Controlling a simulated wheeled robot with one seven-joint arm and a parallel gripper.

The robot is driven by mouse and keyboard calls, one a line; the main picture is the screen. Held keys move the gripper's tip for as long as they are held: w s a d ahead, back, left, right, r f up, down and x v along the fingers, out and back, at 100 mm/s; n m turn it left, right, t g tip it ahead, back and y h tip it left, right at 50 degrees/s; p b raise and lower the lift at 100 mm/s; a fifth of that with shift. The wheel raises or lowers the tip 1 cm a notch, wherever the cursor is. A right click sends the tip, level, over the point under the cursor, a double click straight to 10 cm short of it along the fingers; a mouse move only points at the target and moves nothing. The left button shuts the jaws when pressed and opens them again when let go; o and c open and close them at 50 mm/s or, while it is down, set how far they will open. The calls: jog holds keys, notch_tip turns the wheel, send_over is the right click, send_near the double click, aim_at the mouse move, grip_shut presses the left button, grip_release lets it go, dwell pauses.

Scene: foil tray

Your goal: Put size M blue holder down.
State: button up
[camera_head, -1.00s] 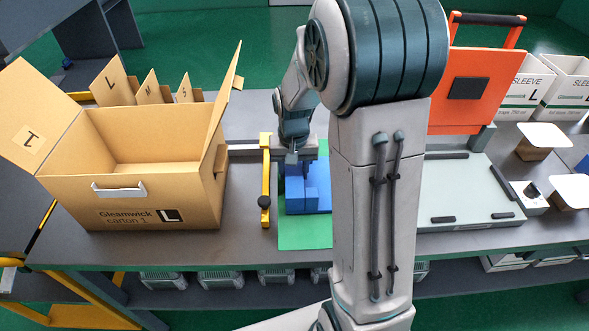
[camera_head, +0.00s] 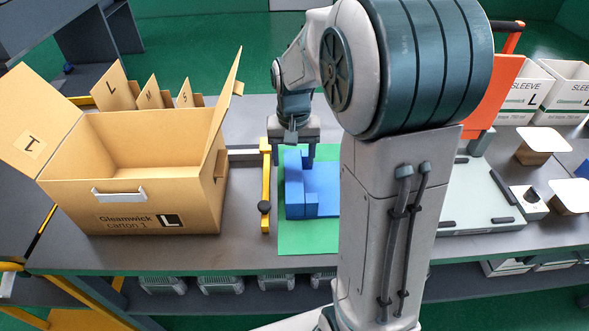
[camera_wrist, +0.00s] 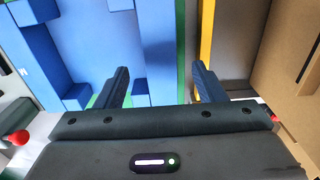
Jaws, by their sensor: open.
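The blue holder (camera_head: 296,205) sits on a green mat (camera_head: 300,240) on the bench in the head view, upright, with its right part hidden behind my arm. In the wrist view my gripper (camera_wrist: 162,85) is open, and a blue wall of the holder (camera_wrist: 160,45) shows between the fingertips without visible contact. More of the holder fills the left of that view.
A yellow bar with a black knob (camera_head: 265,180) stands just left of the mat. An open cardboard carton marked L (camera_head: 130,190) is farther left. A pale plate station (camera_head: 475,205) and an orange panel (camera_head: 492,100) are to the right, partly hidden by my arm.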

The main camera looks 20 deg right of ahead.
notch_tip(320, 180, up, 4)
jog(key=s+a+r+n+t, duration=0.1)
jog(key=s+a+n+t, duration=0.2)
jog(key=s, duration=1.4)
jog(key=shift+c, duration=0.2)
